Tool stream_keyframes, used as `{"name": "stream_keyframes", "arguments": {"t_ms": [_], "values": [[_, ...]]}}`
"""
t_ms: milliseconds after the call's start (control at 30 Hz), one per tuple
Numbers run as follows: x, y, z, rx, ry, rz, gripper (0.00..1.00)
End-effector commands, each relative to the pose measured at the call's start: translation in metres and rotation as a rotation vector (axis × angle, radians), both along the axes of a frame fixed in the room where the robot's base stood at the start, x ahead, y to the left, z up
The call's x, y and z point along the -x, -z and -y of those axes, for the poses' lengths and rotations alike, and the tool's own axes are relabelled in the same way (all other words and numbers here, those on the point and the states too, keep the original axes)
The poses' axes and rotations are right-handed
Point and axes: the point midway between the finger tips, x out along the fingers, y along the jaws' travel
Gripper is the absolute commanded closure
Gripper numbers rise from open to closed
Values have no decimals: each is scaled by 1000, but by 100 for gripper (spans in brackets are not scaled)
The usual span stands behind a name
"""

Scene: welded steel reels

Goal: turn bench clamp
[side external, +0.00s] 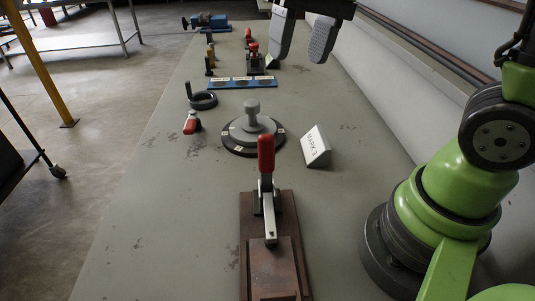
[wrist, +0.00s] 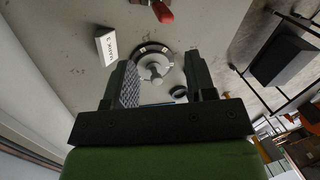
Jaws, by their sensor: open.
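A toggle clamp with a red handle (side external: 266,153) stands at the front of the bench on a brown base (side external: 287,215). Its handle is upright and its metal arm points toward the camera, over a brown block (side external: 272,272). A red handle also shows at the top of the wrist view (wrist: 163,13). A grey knob on a round dark-rimmed dial (side external: 252,125) stands behind the clamp; the dial also shows in the wrist view (wrist: 153,66) between my fingers. My gripper (side external: 301,45) is open and empty, raised above the bench toward the back, apart from the clamp and dial.
A white "MARK 3" sign (side external: 315,146) stands right of the dial. A red-handled item (side external: 191,122) and a black ring-shaped wheel (side external: 203,100) lie to its left. A blue strip (side external: 242,82), smaller fixtures and a blue vise (side external: 207,21) are farther back. The left bench side is clear.

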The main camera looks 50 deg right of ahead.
Motion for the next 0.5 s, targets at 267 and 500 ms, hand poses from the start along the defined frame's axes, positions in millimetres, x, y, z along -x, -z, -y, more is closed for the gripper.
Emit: {"name": "stream_keyframes", "arguments": {"t_ms": [267, 500], "values": [[-47, 60, -10, -4, 53, -330, 49], [-56, 84, -14, 1, 71, -429, 49]]}}
